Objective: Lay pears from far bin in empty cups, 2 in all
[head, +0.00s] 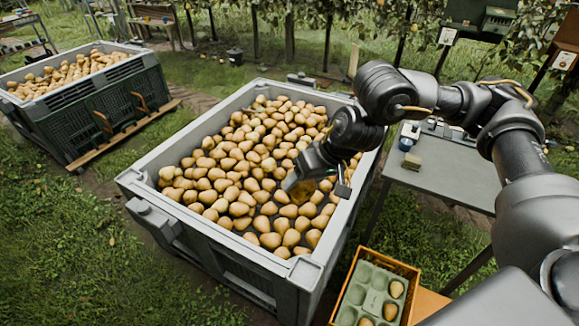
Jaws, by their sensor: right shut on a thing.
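A large grey bin (334,232) full of yellow-brown pears (262,140) stands in the middle. A second bin (110,102), also full of pears, stands farther off at the left. My right gripper (316,188) is low over the right side of the middle bin, shut on a pear (303,193) that the fingers partly hide. A green cup tray (371,300) lies at the bottom right. One pear (396,289) sits in its right column, another (390,311) below it, and a third shows at the bottom edge. Other cups look empty. My left gripper is out of view.
An orange crate (398,264) surrounds the tray. A grey table (446,178) with small items stands at the right, behind my right arm. Grass lies between the two bins. Trees and posts line the back.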

